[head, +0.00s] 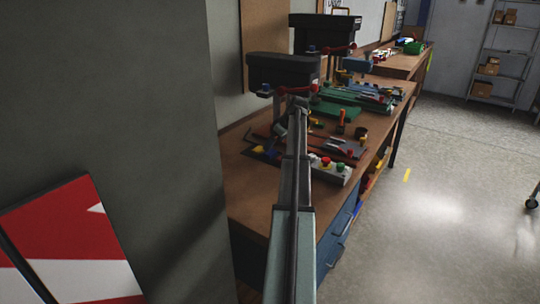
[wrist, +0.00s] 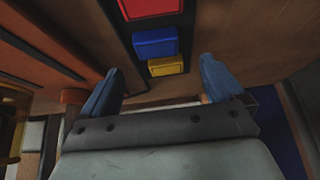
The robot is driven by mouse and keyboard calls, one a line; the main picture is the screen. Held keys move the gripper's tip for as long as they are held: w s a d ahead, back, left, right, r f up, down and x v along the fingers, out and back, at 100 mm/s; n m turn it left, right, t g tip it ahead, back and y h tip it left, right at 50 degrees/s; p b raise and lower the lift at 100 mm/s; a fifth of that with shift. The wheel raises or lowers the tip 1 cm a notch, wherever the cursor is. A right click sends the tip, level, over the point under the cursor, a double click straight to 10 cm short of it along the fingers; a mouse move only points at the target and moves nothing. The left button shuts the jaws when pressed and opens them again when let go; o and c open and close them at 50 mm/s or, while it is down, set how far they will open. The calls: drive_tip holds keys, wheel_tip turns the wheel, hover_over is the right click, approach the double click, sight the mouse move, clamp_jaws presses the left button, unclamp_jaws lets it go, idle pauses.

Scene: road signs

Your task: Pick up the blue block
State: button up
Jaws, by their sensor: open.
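The blue block (wrist: 155,43) lies in the wrist view on a dark strip, between a red block (wrist: 150,8) and a yellow block (wrist: 167,66). My gripper (wrist: 159,68) has its two blue fingers spread wide, with nothing between them touching. The blue block is a little beyond the fingertips, towards the top of the picture, and the yellow block appears in the gap.
Drill presses (head: 283,70) stand at the back of the bench, close to my arm. A grey pillar (head: 110,100) and a red-white sign (head: 70,240) are at left.

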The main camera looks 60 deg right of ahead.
sight(272, 152)
drive_tip(key=shift+s+x, duration=0.15)
drive_tip(key=shift+x, duration=1.15)
drive_tip(key=shift+s+x, duration=0.1)
drive_tip(key=shift+x, duration=1.2)
drive_tip(key=shift+d+f, duration=0.15)
drive_tip(key=c, duration=1.2)
drive_tip(key=shift+c, duration=0.2)
